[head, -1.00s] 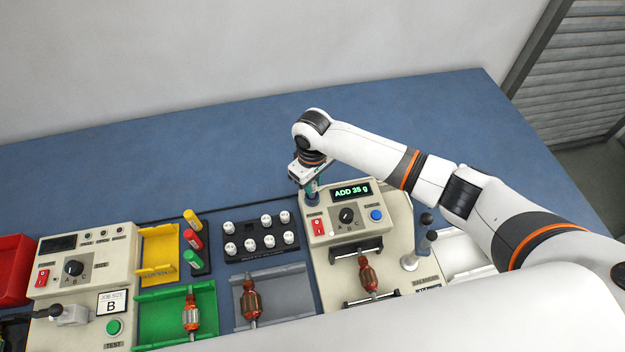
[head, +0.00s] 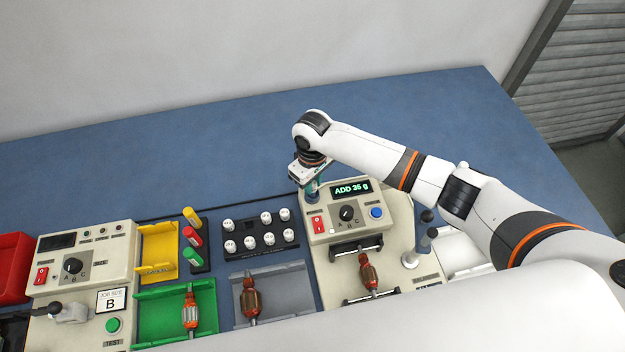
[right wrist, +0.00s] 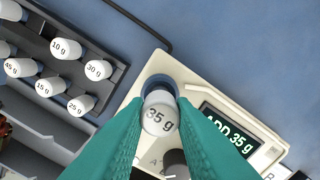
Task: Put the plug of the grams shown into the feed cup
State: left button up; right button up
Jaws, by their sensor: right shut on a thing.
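The balancer's display (head: 351,189) reads ADD 35 g; it also shows in the right wrist view (right wrist: 228,136). My right gripper (head: 312,188) is at the balancer's back left corner, over the dark blue feed cup (head: 312,198). In the right wrist view, its teal fingers (right wrist: 160,120) are shut on a white plug (right wrist: 159,114) marked 35 g. The plug lines up with the feed cup (right wrist: 160,82), whose rim shows behind it. I cannot tell whether the plug's lower end is inside the cup. My left gripper is not in view.
A black rack (head: 262,247) with several white plugs stands left of the balancer (head: 400,225). Armatures lie on the balancer (head: 368,274), in the grey tray (head: 285,287) and in the green tray (head: 150,315). The blue table behind is clear.

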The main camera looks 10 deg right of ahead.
jog(key=shift+f, duration=0.5)
dwell(0.4)
jog(key=o, duration=0.9)
jog(key=shift+c, duration=0.2)
notch_tip(320, 180, up, 12)
jog(key=b, duration=0.2)
